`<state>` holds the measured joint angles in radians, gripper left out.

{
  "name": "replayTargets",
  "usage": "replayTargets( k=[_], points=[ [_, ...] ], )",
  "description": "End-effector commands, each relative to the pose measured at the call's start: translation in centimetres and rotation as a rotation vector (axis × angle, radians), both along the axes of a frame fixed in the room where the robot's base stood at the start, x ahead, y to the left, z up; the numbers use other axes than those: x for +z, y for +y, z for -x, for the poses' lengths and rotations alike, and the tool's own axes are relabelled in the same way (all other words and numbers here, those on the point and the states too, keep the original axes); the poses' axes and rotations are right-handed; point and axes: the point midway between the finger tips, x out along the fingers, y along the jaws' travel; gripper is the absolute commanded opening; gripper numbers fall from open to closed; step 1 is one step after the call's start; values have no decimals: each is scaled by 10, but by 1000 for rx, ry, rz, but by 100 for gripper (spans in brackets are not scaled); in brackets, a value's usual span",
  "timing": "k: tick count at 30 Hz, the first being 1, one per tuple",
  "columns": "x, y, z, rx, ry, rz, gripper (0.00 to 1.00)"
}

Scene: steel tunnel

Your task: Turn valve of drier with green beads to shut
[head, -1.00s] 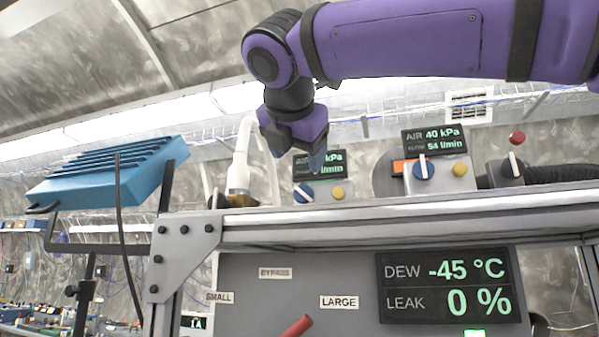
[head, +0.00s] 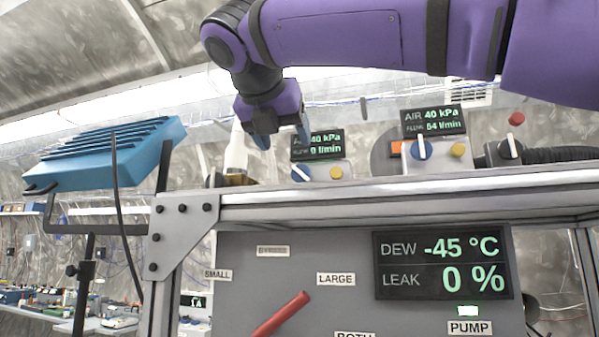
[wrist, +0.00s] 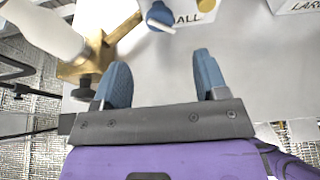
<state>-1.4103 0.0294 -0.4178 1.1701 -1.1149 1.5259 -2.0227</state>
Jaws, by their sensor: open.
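No drier with green beads can be made out in either view. Two control boxes stand on the rail. The left box has a blue knob (head: 302,172) with a slanted white bar, and its display (head: 318,146) reads 40 kPa and 0 l/min. The right box has a blue knob (head: 421,148) with a near-upright white bar, and its display (head: 433,121) reads 40 kPa and 54 l/min. My gripper (head: 282,137) is open and empty, above and left of the left box. In the wrist view the left knob (wrist: 160,16) lies beyond the fingertips, by a label ending "ALL".
A white cylinder on a brass fitting (wrist: 88,63) stands close left of the gripper. A panel below the rail holds a red lever (head: 283,313) and a display (head: 442,264) reading dew -45 °C, leak 0 %. A blue finned box (head: 110,155) hangs left.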

Motion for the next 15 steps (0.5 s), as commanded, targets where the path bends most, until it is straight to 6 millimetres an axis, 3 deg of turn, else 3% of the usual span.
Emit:
replayTargets(
  k=[15],
  points=[
    [-32, -27, -71, -2, -1, -1, 67]
  ],
)
